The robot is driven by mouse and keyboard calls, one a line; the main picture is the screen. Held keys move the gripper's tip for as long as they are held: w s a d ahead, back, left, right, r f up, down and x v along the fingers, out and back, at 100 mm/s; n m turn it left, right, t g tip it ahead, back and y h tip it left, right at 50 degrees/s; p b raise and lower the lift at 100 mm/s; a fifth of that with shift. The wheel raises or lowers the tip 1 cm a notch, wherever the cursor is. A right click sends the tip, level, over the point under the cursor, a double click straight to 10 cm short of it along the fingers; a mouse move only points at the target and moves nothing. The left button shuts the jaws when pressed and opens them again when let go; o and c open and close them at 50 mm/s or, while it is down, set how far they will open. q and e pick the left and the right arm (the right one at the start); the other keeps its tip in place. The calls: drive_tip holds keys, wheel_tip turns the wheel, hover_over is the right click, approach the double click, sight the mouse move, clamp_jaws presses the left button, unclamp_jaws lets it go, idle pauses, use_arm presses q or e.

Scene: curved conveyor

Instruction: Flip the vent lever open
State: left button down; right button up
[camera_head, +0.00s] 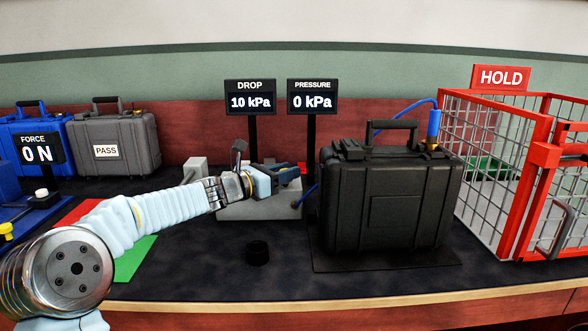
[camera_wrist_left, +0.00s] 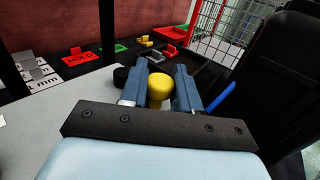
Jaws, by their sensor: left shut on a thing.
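The grey test box (camera_head: 260,208) stands mid-counter, below the DROP display (camera_head: 250,97), which reads 10 kPa, and the PRESSURE display (camera_head: 312,97), which reads 0 kPa. My left gripper (camera_head: 288,172) reaches over the box top from the left. In the left wrist view its blue fingers (camera_wrist_left: 160,68) are shut on a yellow knob (camera_wrist_left: 160,90) that rises between them. This knob appears to be the vent lever's handle. The lever's arm and pivot are hidden, so its position cannot be told. The head view does not show the knob. My right gripper is in neither view.
A black case (camera_head: 390,205) stands on a dark mat close right of the box, with a blue hose (camera_head: 402,108) at its fitting. A red HOLD cage (camera_head: 510,165) is at the right. A black cap (camera_head: 258,252) lies in front. Blue and grey cases stand back left.

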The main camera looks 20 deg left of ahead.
use_arm(q)
drive_tip(key=shift+r, duration=0.35)
drive_tip(key=c, duration=0.9)
unclamp_jaws()
drive_tip(key=shift+f, duration=0.1)
wheel_tip(320, 180, up, 3)
drive_tip(key=shift+f, duration=0.1)
drive_tip(key=s+d+r, duration=0.2)
drive_tip(key=s+r, duration=0.3)
drive_tip(key=s, duration=0.1)
drive_tip(key=s+d+r, duration=0.2)
drive_tip(key=s+r, duration=0.3)
drive_tip(key=s, duration=0.2)
drive_tip(key=shift+d, duration=0.35)
drive_tip(key=shift+s+r, duration=0.1)
